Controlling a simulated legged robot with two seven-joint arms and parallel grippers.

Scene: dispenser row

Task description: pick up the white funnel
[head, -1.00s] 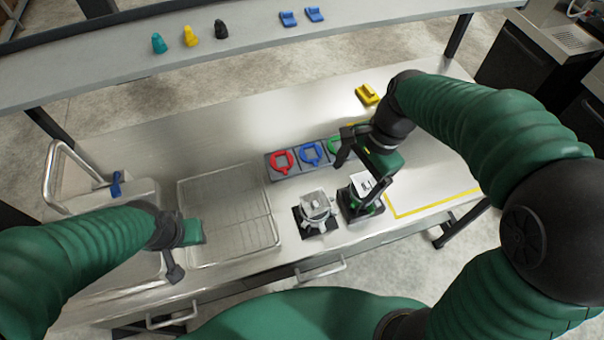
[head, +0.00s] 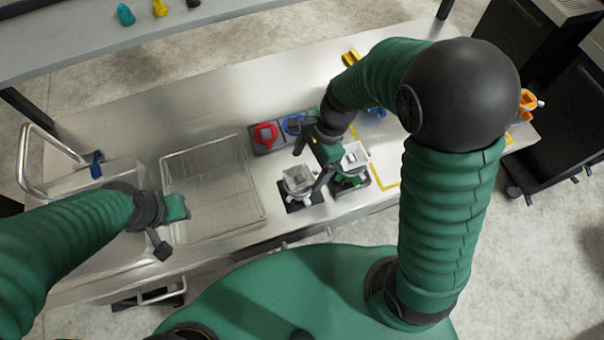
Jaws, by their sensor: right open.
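Two dispensers with pale, square, funnel-like tops stand near the front edge of the counter. The left one (head: 298,182) is on a black base, and the right one (head: 353,158) has green parts below. I cannot tell which pale top is the white funnel. My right gripper (head: 309,164) is open and empty, above and between the two dispensers, partly covering the right one. My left gripper (head: 172,228) hangs over the left front of the counter, by the wire rack. Its jaws do not show clearly.
A dark holder behind the dispensers carries a red funnel (head: 265,134) and a blue funnel (head: 293,124); my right arm hides its right end. A wire rack (head: 212,182) lies left of the dispensers, and a sink tap (head: 33,150) stands at far left. The back left counter is clear.

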